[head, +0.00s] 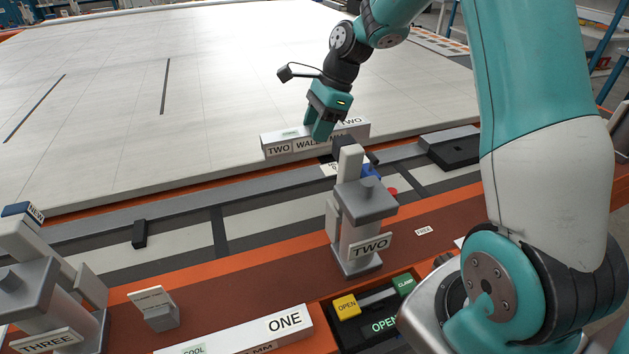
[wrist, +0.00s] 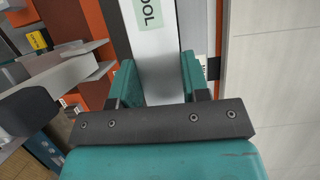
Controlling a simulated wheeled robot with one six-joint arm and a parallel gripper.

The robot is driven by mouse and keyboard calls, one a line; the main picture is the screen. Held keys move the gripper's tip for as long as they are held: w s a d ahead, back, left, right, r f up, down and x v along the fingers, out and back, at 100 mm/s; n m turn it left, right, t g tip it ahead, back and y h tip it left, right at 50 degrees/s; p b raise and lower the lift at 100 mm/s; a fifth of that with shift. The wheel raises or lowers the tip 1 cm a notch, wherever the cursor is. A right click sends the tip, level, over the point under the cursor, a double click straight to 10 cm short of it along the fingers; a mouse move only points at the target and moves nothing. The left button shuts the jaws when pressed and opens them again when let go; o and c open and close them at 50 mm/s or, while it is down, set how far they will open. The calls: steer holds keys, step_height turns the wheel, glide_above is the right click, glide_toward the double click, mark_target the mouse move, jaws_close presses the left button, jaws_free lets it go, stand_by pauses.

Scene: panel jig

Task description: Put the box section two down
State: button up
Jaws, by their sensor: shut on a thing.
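Box section two (head: 284,147) is a pale grey bar with white labels reading TWO and WALL. It lies level across the near edge of the large white panel in the head view; I cannot tell whether it touches the panel. My gripper (head: 319,133) is shut on it from above, near its middle. In the wrist view the bar (wrist: 156,65) runs between the teal fingers (wrist: 158,88), with a green COOL label on its top face. Part of the bar is hidden behind the gripper.
A clamp post labelled TWO (head: 366,215) stands just in front of the bar. A clamp labelled THREE (head: 40,290) is at lower left. Box section ONE (head: 250,335) lies at the front. An OPEN/CLAMP button box (head: 375,310) is beside it. The white panel (head: 200,80) is broad and clear.

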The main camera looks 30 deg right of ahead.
mark_target(340, 124)
step_height(340, 124, down, 14)
steer(key=shift+r, duration=0.1)
steer(key=shift+f, duration=0.25)
steer(key=o, duration=1.2)
steer(key=shift+r, duration=0.15)
steer(key=v, duration=1.2)
